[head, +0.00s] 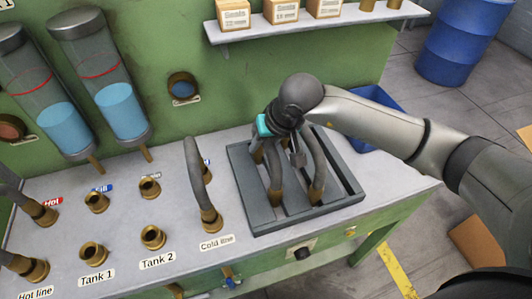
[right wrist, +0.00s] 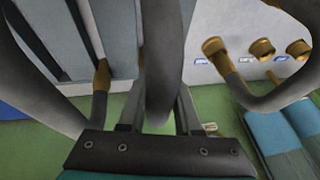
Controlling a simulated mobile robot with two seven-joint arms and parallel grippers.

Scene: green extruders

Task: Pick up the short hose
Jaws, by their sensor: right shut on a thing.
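A grey hose with brass ends (head: 273,170) stands in the dark grey slotted tray (head: 240,172) on the bench. My right gripper (head: 279,150) is shut on this hose from above; in the right wrist view the grey hose (right wrist: 164,65) passes between the two fingers. A second grey hose (head: 317,165) with a brass end stands in the tray just to the right, close to the gripper, and looks longer. The gripper partly hides the tops of both hoses. My left gripper is not in view.
A curved hose (head: 194,170) rises from the Cold line fitting, left of the tray. Brass fittings (head: 152,237) marked Tank 1 and Tank 2 stand farther left. Two blue-filled tanks (head: 122,112) hang on the green wall. A shelf with boxes (head: 281,10) is above.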

